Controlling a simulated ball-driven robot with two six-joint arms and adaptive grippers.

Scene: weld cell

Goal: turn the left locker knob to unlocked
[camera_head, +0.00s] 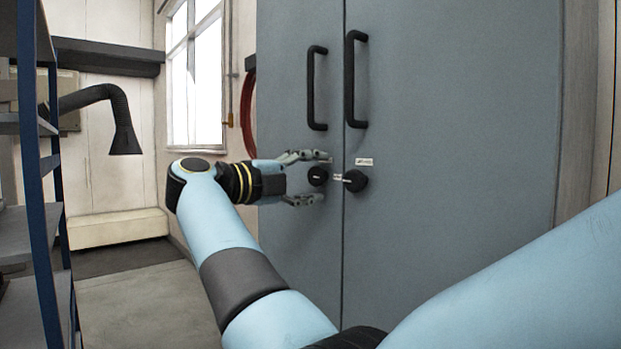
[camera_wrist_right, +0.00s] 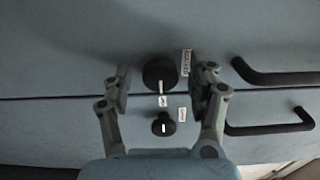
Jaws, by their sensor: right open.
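The left locker knob (camera_head: 317,175) is round and black, on the left door beside the seam; it also shows in the right wrist view (camera_wrist_right: 160,72). Its white mark points towards the seam and a small white label (camera_wrist_right: 162,101). A second label (camera_wrist_right: 187,62) sits beside the knob; the lettering is too small to read. My right gripper (camera_head: 312,178) is open, with one finger above and one below this knob. In the wrist view its fingers (camera_wrist_right: 162,83) stand on either side, with gaps visible. My left gripper is not in view.
The right knob (camera_head: 355,180) is close by on the other door, with its own label (camera_head: 364,161). Two black handles (camera_head: 317,88) (camera_head: 355,79) stick out above. A shelf rack (camera_head: 45,200) stands at far left. The floor (camera_head: 150,305) between is clear.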

